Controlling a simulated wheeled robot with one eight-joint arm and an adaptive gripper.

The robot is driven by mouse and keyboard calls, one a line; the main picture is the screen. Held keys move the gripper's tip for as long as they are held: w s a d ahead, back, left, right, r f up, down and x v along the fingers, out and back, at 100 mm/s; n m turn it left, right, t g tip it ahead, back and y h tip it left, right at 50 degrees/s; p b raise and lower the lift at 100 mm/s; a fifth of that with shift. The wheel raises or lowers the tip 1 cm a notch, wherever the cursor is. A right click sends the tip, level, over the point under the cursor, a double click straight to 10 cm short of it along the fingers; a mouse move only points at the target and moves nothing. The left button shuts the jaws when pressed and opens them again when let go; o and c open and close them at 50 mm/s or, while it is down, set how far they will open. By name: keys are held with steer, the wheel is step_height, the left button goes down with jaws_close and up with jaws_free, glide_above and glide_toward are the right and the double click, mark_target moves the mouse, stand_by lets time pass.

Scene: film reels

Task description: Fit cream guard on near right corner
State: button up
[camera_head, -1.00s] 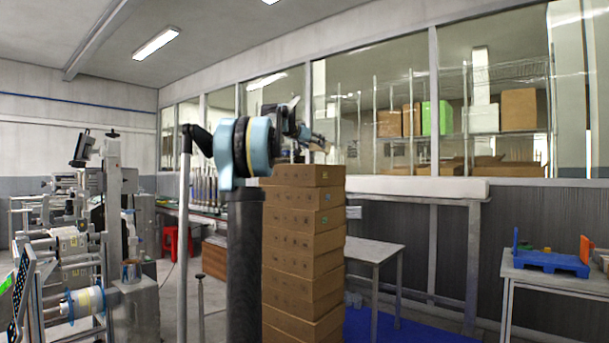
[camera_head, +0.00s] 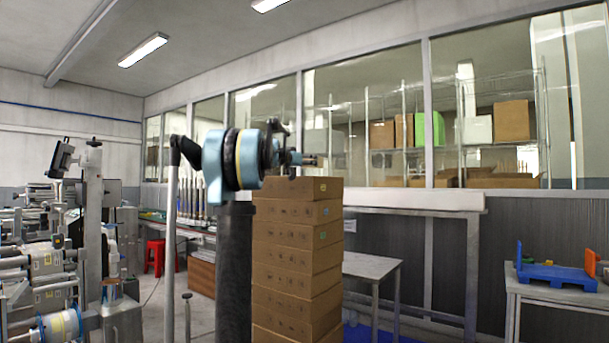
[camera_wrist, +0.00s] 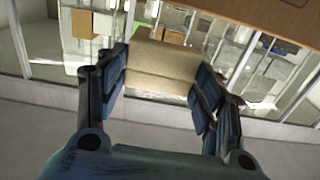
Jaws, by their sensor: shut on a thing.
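In the wrist view, my gripper (camera_wrist: 163,88) is shut on a cream guard (camera_wrist: 162,65), a pale block-like piece between the two blue finger pads. In the head view, a tall stack of brown cartons (camera_head: 295,255) stands right of my column. My gripper (camera_head: 312,160) points right, just above the top carton (camera_head: 300,189) in the picture. The guard cannot be made out in the head view. A brown carton surface (camera_wrist: 240,14) with a small blue mark crosses the top right of the wrist view. It looks apart from the guard.
A grey table (camera_head: 372,267) stands right of the stack. Another table (camera_head: 560,290) at the far right carries a blue pallet-like tray (camera_head: 550,277). Machinery (camera_head: 95,240) stands at the left. A glazed wall (camera_head: 375,110) runs behind, with shelving beyond it.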

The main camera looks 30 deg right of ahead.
step_height(320, 180, down, 4)
steer(key=shift+r, duration=0.1)
steer(key=shift+s+a, duration=0.1)
steer(key=shift+c, duration=0.5)
steer(key=o, duration=0.9)
steer(key=shift+c, duration=0.2)
steer(key=o, duration=0.4)
steer(key=shift+f, duration=0.25)
steer(key=shift+r, duration=0.1)
